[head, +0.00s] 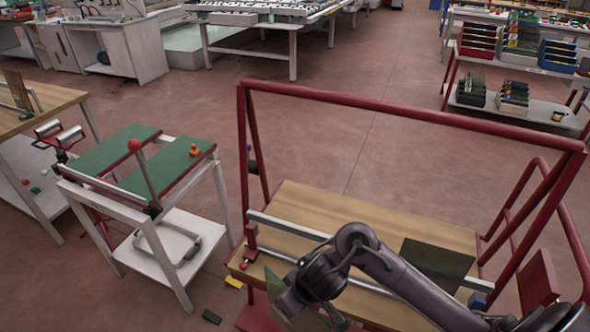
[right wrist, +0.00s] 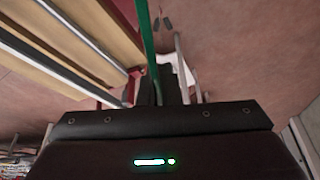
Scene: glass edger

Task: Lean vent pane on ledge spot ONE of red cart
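The red cart (head: 410,113) has a wooden deck (head: 320,207) and pale metal rails (head: 290,226) along it. A greenish see-through pane (head: 284,308) is at my right gripper, by the cart's near left corner. I cannot tell whether it is the vent pane. In the right wrist view this pane (right wrist: 147,45) shows edge-on as a green strip running into my right gripper (right wrist: 160,92), which appears shut on it. A second, darker pane (head: 438,262) stands tilted at the right part of the cart. No spot label is readable. My left gripper is out of view.
A white-framed stand (head: 180,255) with green top panels (head: 115,150) is left of the cart, with floor between. A wooden bench (head: 45,105) is at far left. A red-framed shelf (head: 520,100) is at back right. The floor (head: 330,150) behind the cart is clear.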

